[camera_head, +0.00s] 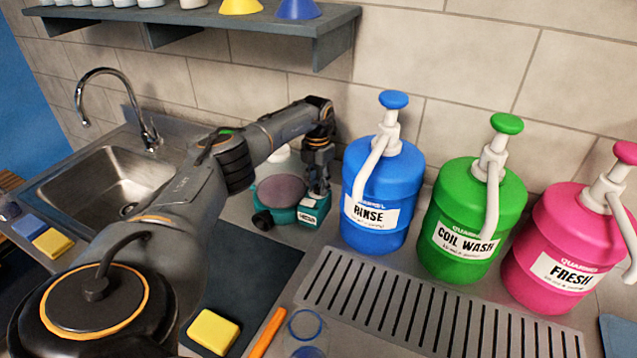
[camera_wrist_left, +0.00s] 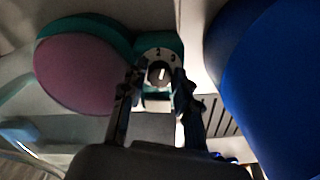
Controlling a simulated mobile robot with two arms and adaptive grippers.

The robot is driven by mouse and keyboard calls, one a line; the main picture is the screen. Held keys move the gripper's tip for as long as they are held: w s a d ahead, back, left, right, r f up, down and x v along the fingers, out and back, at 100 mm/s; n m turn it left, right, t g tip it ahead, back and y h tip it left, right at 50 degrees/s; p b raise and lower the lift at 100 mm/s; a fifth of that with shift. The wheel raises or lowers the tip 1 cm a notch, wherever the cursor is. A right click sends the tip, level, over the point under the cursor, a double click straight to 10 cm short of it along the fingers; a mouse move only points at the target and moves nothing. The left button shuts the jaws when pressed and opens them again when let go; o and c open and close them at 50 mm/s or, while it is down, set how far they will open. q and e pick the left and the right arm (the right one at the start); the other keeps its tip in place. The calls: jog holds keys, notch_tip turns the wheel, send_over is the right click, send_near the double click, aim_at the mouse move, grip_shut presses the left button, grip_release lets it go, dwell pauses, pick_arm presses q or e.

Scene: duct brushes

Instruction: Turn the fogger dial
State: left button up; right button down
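The fogger (camera_head: 284,213) is a teal device with a round mauve top, standing on the counter left of the blue pump bottle. In the left wrist view its teal body (camera_wrist_left: 120,36) and mauve disc fill the upper left. Its dial (camera_wrist_left: 158,72) is a dark knob with a light pointer mark on a pale face; the digits 2 and 3 are readable. My left gripper (camera_head: 318,186) reaches down over the fogger's right side. In the wrist view its fingers (camera_wrist_left: 156,88) stand apart on either side of the dial, with nothing visibly gripped. Contact cannot be told.
Blue (camera_head: 383,190), green (camera_head: 472,218) and pink (camera_head: 567,240) pump bottles stand to the right, behind a slotted drain grate (camera_head: 430,310). A sink (camera_head: 105,180) is at left. A yellow sponge (camera_head: 213,332) and an orange stick (camera_head: 267,333) lie in front. A shelf (camera_head: 330,22) hangs above.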

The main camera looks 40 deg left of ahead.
pick_arm(q)
grip_shut()
jog(key=shift+n, duration=0.4)
jog(key=n+p, duration=0.2)
jog(key=n, duration=0.3)
jog(key=shift+r, duration=0.15)
jog(key=n+p, duration=0.3)
jog(key=n, duration=0.3)
jog(key=shift+n, duration=0.3)
jog(key=n+p, duration=0.3)
jog(key=n, duration=0.3)
jog(key=shift+a+p, duration=0.1)
jog(key=shift+p, duration=0.3)
jog(key=n+p, duration=0.2)
jog(key=n, duration=0.3)
jog(key=shift+y, duration=0.3)
jog(key=shift+n, duration=0.4)
